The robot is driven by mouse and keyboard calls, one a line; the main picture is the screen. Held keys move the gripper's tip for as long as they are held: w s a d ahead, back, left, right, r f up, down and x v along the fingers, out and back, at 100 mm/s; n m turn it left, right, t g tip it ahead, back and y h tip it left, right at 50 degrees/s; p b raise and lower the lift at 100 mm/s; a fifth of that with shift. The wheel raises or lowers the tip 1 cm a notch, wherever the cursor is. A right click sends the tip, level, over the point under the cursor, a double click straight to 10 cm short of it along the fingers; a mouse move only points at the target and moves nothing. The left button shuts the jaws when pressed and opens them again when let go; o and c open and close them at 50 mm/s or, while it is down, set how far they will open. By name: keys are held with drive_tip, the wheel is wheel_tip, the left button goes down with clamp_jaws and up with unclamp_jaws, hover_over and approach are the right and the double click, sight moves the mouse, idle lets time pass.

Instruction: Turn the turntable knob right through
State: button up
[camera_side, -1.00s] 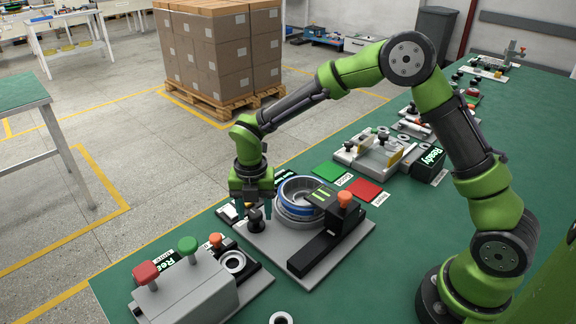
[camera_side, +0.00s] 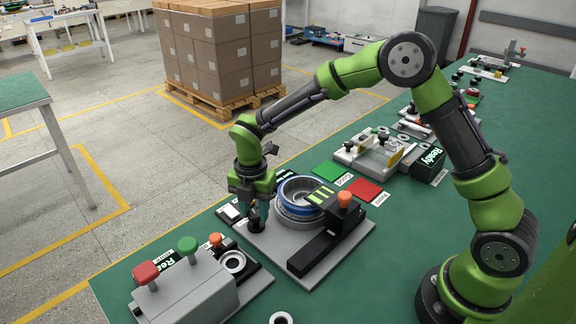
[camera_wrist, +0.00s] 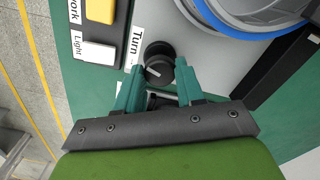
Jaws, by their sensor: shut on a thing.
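The black turntable knob (camera_wrist: 157,66) with a pale pointer line sits beside the "Turn" label in the wrist view. My gripper (camera_wrist: 157,76) is shut on it, with one teal finger on either side. In the side view my gripper (camera_side: 256,212) reaches down to the knob at the left corner of the grey base plate (camera_side: 268,240). The turntable (camera_side: 300,208), a round metal part with a blue band, stands on that plate right of my gripper. Part of its blue rim (camera_wrist: 262,33) shows in the wrist view. My fingers partly hide the knob in the side view.
A black block with green lit bars (camera_side: 321,196) and an orange-topped black slide (camera_side: 344,200) stand beside the turntable. White and yellow switches (camera_wrist: 98,30) lie left of the knob. A grey box with red and green buttons (camera_side: 190,290) stands in front.

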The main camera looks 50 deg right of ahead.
drive_tip(key=m, duration=0.3)
drive_tip(key=shift+m, duration=0.4)
drive_tip(key=m, duration=0.4)
drive_tip(key=shift+m, duration=0.3)
drive_tip(key=m, duration=1.3)
drive_tip(key=shift+m, duration=0.3)
drive_tip(key=m, duration=0.8)
drive_tip(key=shift+m, duration=2.3)
